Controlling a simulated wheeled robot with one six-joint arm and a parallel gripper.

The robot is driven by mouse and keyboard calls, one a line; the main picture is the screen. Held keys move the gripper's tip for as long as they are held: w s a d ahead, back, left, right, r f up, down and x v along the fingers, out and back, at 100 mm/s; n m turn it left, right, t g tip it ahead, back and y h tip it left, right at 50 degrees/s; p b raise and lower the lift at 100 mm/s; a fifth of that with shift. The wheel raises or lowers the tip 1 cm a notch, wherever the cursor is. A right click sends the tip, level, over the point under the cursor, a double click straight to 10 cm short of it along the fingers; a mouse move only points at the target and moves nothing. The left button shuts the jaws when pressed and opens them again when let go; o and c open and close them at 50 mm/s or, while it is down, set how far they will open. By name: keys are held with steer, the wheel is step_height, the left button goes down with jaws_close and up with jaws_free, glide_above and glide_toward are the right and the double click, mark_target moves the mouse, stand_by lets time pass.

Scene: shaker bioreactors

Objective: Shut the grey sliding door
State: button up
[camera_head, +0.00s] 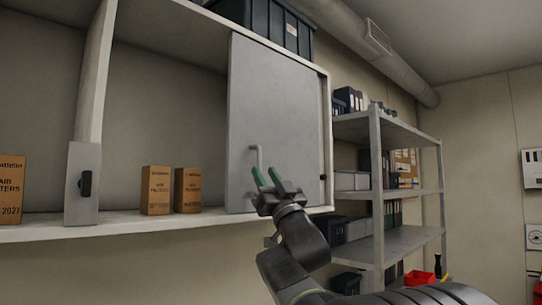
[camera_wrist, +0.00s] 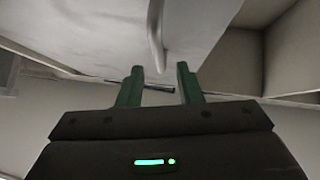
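The grey sliding door (camera_head: 275,125) covers the right end of the wall cabinet, and the bay to its left stands open. Its pale bar handle (camera_head: 255,163) is near the door's left edge. My gripper (camera_head: 265,178) has green fingers spread apart, at the lower part of the handle. In the wrist view the handle (camera_wrist: 157,40) lies ahead of and between the two open fingers (camera_wrist: 160,82), with nothing visibly clamped. Whether a finger touches the handle I cannot tell. The grey door (camera_wrist: 95,30) also fills the upper left there.
Two cardboard boxes (camera_head: 172,190) stand on the cabinet floor left of the door, and another box (camera_head: 12,188) is at far left. A grey plate with a black latch (camera_head: 83,184) is on the cabinet's upright. A shelf rack (camera_head: 378,200) stands at right.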

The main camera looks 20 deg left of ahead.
mark_target(259, 163)
steer(key=p+x, duration=0.1)
steer(key=x, duration=0.4)
steer(key=shift+p, duration=0.3)
jaws_close()
